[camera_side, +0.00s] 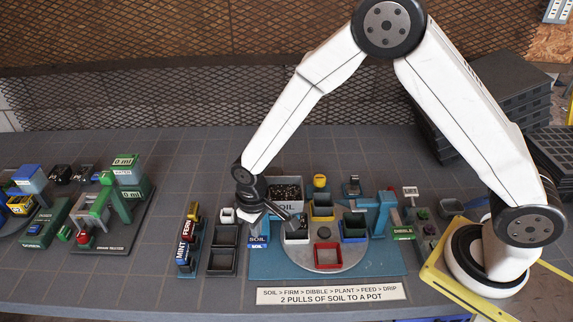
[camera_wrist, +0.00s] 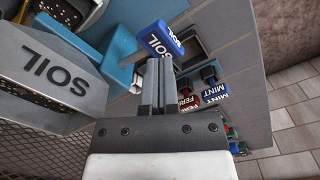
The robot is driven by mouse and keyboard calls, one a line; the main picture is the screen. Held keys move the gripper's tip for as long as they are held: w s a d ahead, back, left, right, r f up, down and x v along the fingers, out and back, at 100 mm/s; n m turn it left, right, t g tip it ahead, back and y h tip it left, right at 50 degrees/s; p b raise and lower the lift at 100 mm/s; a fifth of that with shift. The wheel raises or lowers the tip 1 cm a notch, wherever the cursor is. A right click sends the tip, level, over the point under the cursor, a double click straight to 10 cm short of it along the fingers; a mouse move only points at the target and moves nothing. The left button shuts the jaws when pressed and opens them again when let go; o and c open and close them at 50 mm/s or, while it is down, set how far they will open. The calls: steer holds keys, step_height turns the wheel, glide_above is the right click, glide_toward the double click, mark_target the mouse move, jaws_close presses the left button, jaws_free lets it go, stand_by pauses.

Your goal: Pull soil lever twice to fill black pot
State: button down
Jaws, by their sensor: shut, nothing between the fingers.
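The blue soil lever (camera_side: 258,240) with its white SOIL label stands at the left front of the grey soil hopper (camera_side: 286,184). In the wrist view the lever's blue tag (camera_wrist: 161,40) is just beyond my fingertips, and the hopper (camera_wrist: 45,85) is at left. My gripper (camera_wrist: 158,65) is shut and empty; I cannot tell whether it touches the tag. A dark pot (camera_side: 297,238) with pale specks inside sits on the turntable below the hopper, partly hidden by my gripper.
The round turntable (camera_side: 300,262) also carries yellow, blue and red-rimmed pots (camera_side: 327,256). Black trays (camera_side: 222,262) and mint and fern blocks (camera_side: 184,256) stand to the left. A sign (camera_side: 330,294) lies in front. The dibble station (camera_side: 403,233) is at right.

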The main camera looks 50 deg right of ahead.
steer(key=shift+r, duration=0.1)
stand_by(0.3)
steer(key=shift+r, duration=2.4)
steer(key=s+d+r+m+t, duration=0.1)
steer(key=s+d+r, duration=0.2)
steer(key=s+d, duration=0.3)
steer(key=s+d+r+m+t, duration=0.1)
steer(key=s+d+r+m, duration=0.1)
steer(key=s+d, duration=0.4)
steer(key=d+r, duration=0.1)
steer(key=d, duration=0.3)
steer(key=shift+r+t, duration=0.3)
steer(key=shift+r, duration=0.1)
